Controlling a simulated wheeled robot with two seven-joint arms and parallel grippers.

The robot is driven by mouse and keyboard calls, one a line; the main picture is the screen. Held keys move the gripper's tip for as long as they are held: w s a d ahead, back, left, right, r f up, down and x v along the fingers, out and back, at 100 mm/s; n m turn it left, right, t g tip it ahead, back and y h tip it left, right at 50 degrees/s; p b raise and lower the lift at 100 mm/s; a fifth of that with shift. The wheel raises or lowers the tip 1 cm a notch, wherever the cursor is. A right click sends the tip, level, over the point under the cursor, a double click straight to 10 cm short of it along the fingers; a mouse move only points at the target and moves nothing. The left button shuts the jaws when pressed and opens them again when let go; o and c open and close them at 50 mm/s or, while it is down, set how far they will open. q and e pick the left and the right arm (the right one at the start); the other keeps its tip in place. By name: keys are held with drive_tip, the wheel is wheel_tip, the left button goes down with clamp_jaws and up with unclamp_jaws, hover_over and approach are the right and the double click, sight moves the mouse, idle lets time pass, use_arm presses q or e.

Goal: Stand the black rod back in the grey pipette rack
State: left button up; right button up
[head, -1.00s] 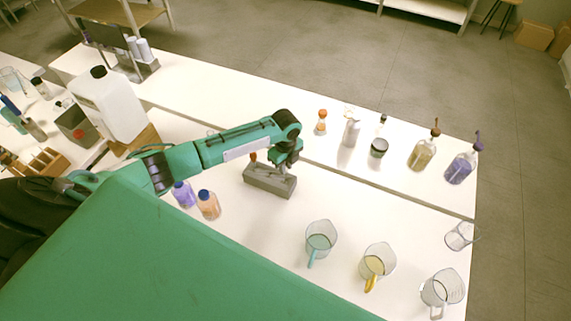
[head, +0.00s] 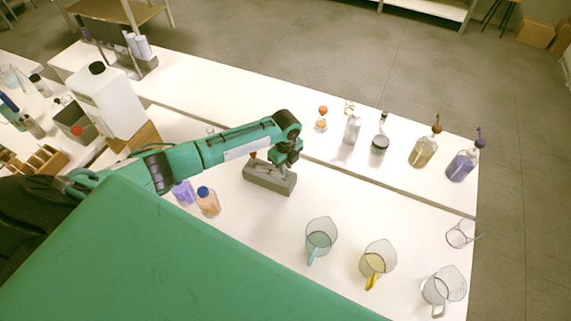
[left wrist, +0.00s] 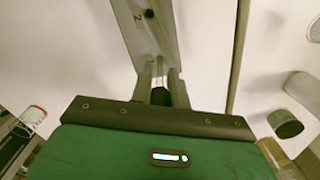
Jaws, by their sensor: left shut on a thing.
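The grey pipette rack (head: 268,183) stands on the white table in the head view. An orange-brown top (head: 253,156) sticks up at its left end. My left gripper (head: 281,167) is right over the rack's right part, pointing down. In the left wrist view the rack (left wrist: 150,35) runs away from the fingers, with a dark hole and a number on its top. My left gripper (left wrist: 161,88) is shut on the black rod (left wrist: 160,96), of which only a short dark piece shows between the fingers. The rod's lower end is hidden, so I cannot tell how deep it sits. My right gripper is out of view.
A purple bottle (head: 183,193) and an orange bottle (head: 208,202) stand left of the rack. Several beakers, one with a yellow handle (head: 377,262), stand at front right. Bottles, including a purple one (head: 462,165), line the rear table. The table right of the rack is clear.

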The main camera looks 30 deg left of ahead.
use_arm(q)
drive_tip(key=shift+f+b, duration=0.35)
drive_tip(key=shift+f, duration=0.35)
drive_tip(key=shift+f, duration=0.15)
drive_tip(key=o, duration=0.9)
drive_tip(key=shift+r+p, duration=0.5)
drive_tip(key=shift+r, duration=0.1)
drive_tip(key=shift+r+p, duration=1.8)
drive_tip(key=shift+r, duration=0.15)
drive_tip(key=shift+r, duration=0.1)
